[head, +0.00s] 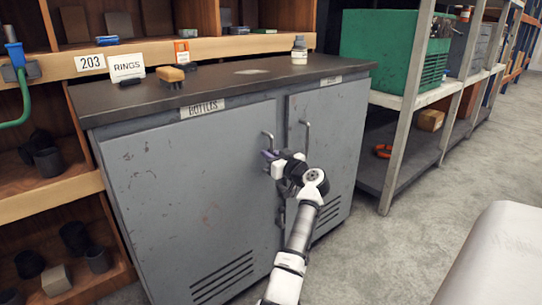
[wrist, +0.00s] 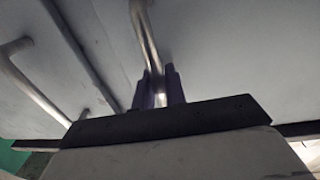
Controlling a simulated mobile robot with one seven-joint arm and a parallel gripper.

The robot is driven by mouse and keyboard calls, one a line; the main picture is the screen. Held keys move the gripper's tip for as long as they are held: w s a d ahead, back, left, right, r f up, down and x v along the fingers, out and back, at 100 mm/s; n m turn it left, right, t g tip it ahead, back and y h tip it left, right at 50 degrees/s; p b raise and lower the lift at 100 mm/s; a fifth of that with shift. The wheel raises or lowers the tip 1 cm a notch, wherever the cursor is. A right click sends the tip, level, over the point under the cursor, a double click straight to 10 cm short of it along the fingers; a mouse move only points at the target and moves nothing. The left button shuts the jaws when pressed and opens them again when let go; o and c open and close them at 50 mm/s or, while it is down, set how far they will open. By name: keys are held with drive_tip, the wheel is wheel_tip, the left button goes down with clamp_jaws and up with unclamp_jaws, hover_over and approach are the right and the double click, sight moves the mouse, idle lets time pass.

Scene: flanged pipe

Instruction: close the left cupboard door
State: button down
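The left cupboard door (head: 190,185) is a scuffed grey panel under the "BOTTLES" label, with a vent at its bottom. It looks flush or almost flush with the cupboard front; a small gap is hard to rule out. Its metal bar handle (head: 268,142) is near its right edge. My gripper (head: 268,155) is at the lower part of this handle. In the wrist view the purple fingers (wrist: 160,88) stand close on both sides of the handle bar (wrist: 146,35) and appear shut on it. The wrist partly hides the handle's lower end in the head view.
The right door (head: 335,140) looks shut; its handle (head: 305,138) is close beside my wrist. The dark worktop (head: 215,82) holds a brush and a small bottle (head: 299,55). Shelving with a green crate (head: 385,50) stands right. The floor (head: 400,230) in front is clear.

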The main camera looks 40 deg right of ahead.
drive_tip(key=c, duration=1.6)
unclamp_jaws()
drive_tip(key=shift+w+a, duration=0.15)
drive_tip(key=shift+w, duration=0.2)
drive_tip(key=shift+o, duration=0.2)
drive_tip(key=shift+s, duration=0.1)
drive_tip(key=shift+s, duration=0.1)
drive_tip(key=s+a+p, duration=0.1)
drive_tip(key=s, duration=1.2)
drive_tip(key=shift+s, duration=0.3)
drive_tip(key=shift+a, duration=0.1)
